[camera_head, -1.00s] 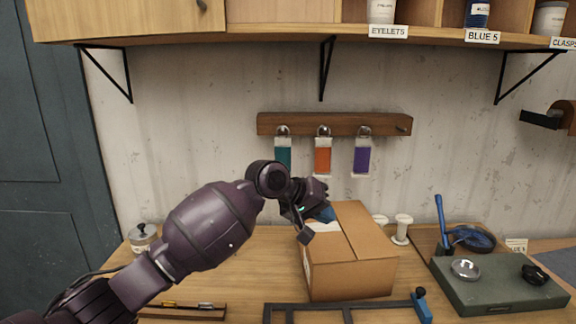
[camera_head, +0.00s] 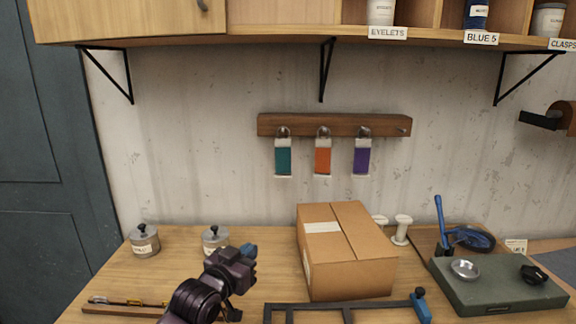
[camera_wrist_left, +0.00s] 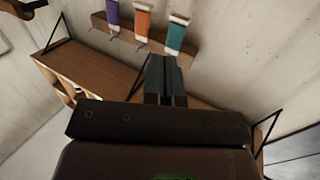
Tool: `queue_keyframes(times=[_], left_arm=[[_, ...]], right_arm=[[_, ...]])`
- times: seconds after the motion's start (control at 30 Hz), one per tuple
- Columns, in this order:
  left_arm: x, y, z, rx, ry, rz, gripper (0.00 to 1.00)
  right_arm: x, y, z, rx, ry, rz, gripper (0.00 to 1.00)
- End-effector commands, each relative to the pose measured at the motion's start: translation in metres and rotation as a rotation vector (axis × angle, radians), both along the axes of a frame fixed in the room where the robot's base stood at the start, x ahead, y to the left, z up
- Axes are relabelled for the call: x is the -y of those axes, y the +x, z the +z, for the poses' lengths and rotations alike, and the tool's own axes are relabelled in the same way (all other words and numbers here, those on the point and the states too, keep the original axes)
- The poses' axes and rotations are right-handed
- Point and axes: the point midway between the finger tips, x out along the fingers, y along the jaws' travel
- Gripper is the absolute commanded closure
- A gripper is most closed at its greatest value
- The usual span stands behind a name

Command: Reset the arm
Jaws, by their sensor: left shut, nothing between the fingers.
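My left arm comes in low from the bottom of the head view. My left gripper (camera_head: 248,250) is over the workbench, left of the cardboard box (camera_head: 347,252) and apart from it. Its bluish fingertips point up and to the right. In the left wrist view the fingers (camera_wrist_left: 162,72) are together with nothing between them. That view looks up at the teal, orange and purple tags on the wall rack and the underside of the shelf. My right gripper does not show in either view.
Two lidded tins (camera_head: 145,242) (camera_head: 214,240) stand at the back left. A dark metal frame (camera_head: 345,308) lies in front of the box. A green tray (camera_head: 500,285) is at right. The tag rack (camera_head: 333,125) hangs on the wall, below the cabinet (camera_head: 130,20).

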Motion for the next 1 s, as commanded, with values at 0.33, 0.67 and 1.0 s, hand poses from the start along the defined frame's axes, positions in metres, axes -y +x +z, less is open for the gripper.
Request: queue_keyframes(times=[0.33, 0.67, 1.0], left_arm=[[-0.088, -0.081, -0.1, -0.038, 0.103, 0.209, 1.0], [-0.156, -0.191, -0.198, -0.242, 0.164, 0.364, 1.0], [-0.187, -0.301, -0.272, -0.469, 0.187, 0.44, 1.0]], right_arm=[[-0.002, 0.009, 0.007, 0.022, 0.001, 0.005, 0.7], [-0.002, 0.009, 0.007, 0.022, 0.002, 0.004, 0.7], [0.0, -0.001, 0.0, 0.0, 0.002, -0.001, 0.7]])
